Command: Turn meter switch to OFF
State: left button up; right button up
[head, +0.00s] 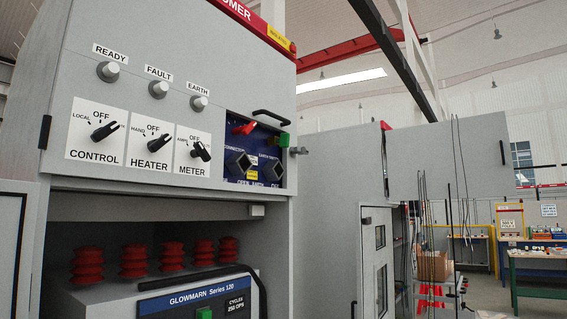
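The meter switch (201,152) is a black rotary knob on a white plate marked METER, on the front of the grey cabinet (230,60). It is the rightmost of three such knobs. Its plate reads OFF at the top and AMPS at the left. The knob looks slanted from upper left to lower right; which end is the pointer is too small to tell. Neither of my grippers is in view, and nothing touches the knob.
The control knob (104,131) and heater knob (158,142) sit to the left. A blue panel (236,177) with a black handle (271,116) lies just right. Below is an open bay with red insulators (135,260). An open cabinet door (376,262) stands further right.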

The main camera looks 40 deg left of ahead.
aim_at(200, 150)
jog(key=i+u, duration=0.2)
jog(key=i, duration=0.25)
jog(key=i+l+u, duration=0.15)
jog(key=i, duration=0.25)
jog(key=i+l+u, duration=0.2)
jog(key=i, duration=0.2)
